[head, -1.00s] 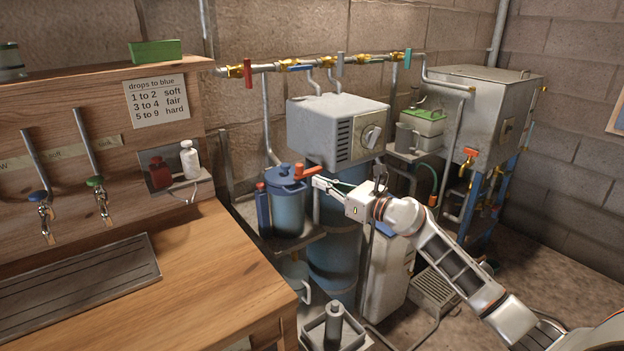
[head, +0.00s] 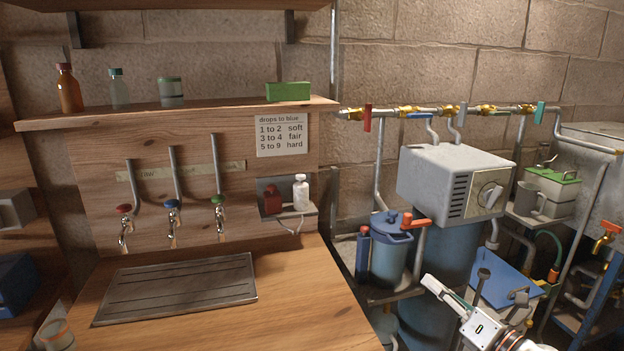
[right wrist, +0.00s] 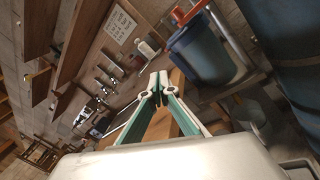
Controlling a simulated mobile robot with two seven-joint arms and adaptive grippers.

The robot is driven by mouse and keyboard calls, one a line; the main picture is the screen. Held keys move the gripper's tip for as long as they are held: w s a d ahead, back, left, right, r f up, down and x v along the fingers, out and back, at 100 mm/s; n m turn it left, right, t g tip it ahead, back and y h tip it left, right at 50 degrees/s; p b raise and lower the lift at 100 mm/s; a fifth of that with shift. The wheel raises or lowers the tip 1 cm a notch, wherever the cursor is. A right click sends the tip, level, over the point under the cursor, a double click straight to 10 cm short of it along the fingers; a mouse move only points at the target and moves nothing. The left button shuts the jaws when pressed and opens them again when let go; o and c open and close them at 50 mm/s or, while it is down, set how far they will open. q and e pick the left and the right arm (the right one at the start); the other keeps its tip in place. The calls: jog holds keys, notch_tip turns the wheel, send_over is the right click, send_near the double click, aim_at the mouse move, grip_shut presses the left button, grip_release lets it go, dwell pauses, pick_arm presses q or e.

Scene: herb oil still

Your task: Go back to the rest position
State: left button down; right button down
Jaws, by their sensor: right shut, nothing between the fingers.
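My right gripper (head: 432,284) is at the lower right of the head view, in front of the blue lidded pot and grey-fronted box. It is shut and empty. In the right wrist view its two green-lined fingers (right wrist: 158,88) meet at the tips with nothing between them. It touches nothing that I can see. My left gripper is not in view.
The blue pot (head: 389,262) with a red-orange handle stands on a shelf near my right gripper. The grey box with a dial (head: 455,180) is above. A wooden counter (head: 290,300) with a drain tray (head: 178,288) lies left. Pipes and valves (head: 410,111) run along the wall.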

jog(key=s+a+f+m+g+h, duration=0.1)
jog(key=s+a+f+m+h, duration=0.1)
jog(key=s+f+m, duration=0.7)
jog(key=s+a+f+m+g+h, duration=0.2)
jog(key=s+a+f+m, duration=0.1)
jog(key=s+f+m, duration=0.6)
jog(key=s+a+f+m+g+h, duration=0.2)
jog(key=s+a+f+m, duration=0.1)
jog(key=s+f+m, duration=0.6)
notch_tip(320, 180, down, 4)
jog(key=m, duration=0.3)
jog(key=shift+a, duration=0.3)
